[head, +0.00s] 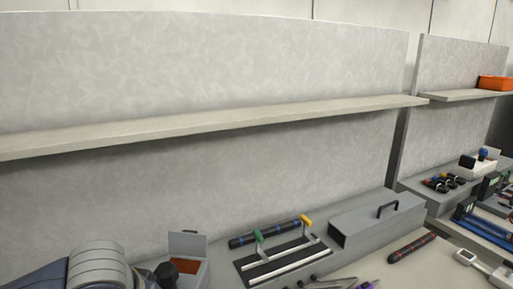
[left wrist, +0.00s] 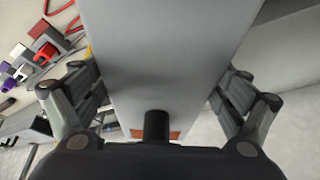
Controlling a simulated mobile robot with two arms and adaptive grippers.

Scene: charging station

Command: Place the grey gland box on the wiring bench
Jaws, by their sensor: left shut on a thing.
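The grey gland box (head: 188,243) shows at the bottom of the head view, left of centre, with its lid up and an orange inside. Its grey face (left wrist: 165,60) fills the middle of the left wrist view, with a bit of orange near the palm. My left gripper (left wrist: 160,85) is shut on the box, one finger on each side. In the head view only a dark part of my left gripper (head: 167,273) shows, at the box's left side. The wiring bench (head: 425,268) shows as a pale top at the lower right. My right gripper is not in view.
A grey toolbox (head: 378,222) with a black handle stands right of a rack with green and yellow handles (head: 280,255). A dark red-banded rod (head: 411,246) and several tools lie in front. A long shelf (head: 215,122) runs above. An orange box (head: 495,83) sits on the right shelf.

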